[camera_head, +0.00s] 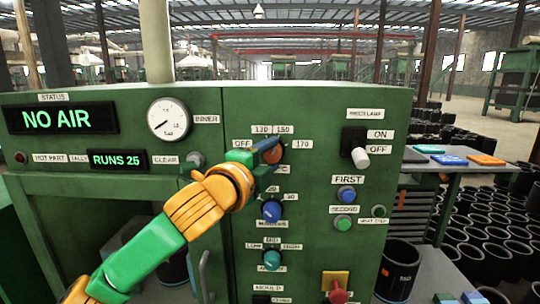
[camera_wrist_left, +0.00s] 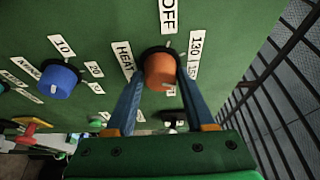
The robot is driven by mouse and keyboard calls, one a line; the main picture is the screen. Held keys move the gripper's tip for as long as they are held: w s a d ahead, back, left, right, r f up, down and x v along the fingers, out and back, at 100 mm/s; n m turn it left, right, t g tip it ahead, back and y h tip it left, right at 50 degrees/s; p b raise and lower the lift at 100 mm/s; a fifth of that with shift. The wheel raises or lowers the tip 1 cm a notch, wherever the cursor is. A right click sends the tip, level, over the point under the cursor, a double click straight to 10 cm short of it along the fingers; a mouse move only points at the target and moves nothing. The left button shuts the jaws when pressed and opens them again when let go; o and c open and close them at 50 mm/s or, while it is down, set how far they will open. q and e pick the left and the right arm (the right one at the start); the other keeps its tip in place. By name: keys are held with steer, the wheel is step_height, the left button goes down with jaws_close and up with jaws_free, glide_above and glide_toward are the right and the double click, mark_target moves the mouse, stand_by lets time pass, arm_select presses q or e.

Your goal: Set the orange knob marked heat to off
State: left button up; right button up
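The orange knob (camera_head: 272,152) sits high on the green panel, ringed by labels reading OFF, 130, 150 and 170. In the left wrist view the orange knob (camera_wrist_left: 160,70) shows beside the HEAT label (camera_wrist_left: 124,59), with OFF (camera_wrist_left: 169,15) above it and 130 (camera_wrist_left: 195,45) to its right. My left gripper (camera_head: 268,150) reaches it from the left. Its two blue fingers (camera_wrist_left: 160,82) lie along opposite sides of the knob and look closed on it. The knob's pointer direction is hard to make out. My right gripper is not in view.
Below are a blue knob (camera_head: 271,211) and a teal knob (camera_head: 271,259). A black ON/OFF switch with a white lever (camera_head: 360,157), a blue button (camera_head: 346,194), a green button (camera_head: 343,224) and a red knob (camera_head: 338,296) are to the right. The display (camera_head: 60,119) reads NO AIR.

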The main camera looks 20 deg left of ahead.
arm_select(q)
steer(key=shift+a, duration=0.1)
jaws_close()
steer(key=shift+f, duration=0.1)
